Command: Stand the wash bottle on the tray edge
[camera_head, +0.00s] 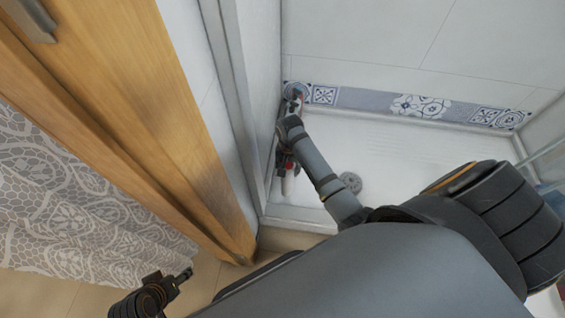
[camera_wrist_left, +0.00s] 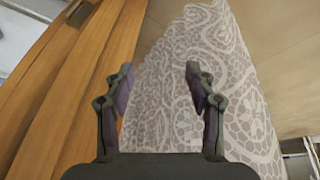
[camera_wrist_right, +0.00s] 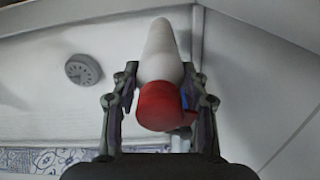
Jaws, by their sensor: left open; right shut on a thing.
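The wash bottle has a white body (camera_head: 290,185) and a red cap (camera_head: 288,166). It is inside the shower, over the left side of the white shower tray (camera_head: 400,165). My right gripper (camera_head: 285,158) is shut on it. In the right wrist view the fingers (camera_wrist_right: 160,82) hold the bottle (camera_wrist_right: 163,48) near its red cap, the white end pointing away from the gripper. I cannot tell whether the bottle touches the tray edge (camera_head: 300,222). My left gripper (camera_head: 187,274) is open and empty outside the shower; its fingers (camera_wrist_left: 160,75) show apart in the left wrist view.
A round grey drain (camera_head: 350,182) lies in the tray. A grey door frame (camera_head: 235,90) and wooden door trim (camera_head: 190,120) stand left of the shower. A patterned curtain (camera_head: 70,200) hangs at the left. My right arm covers the front.

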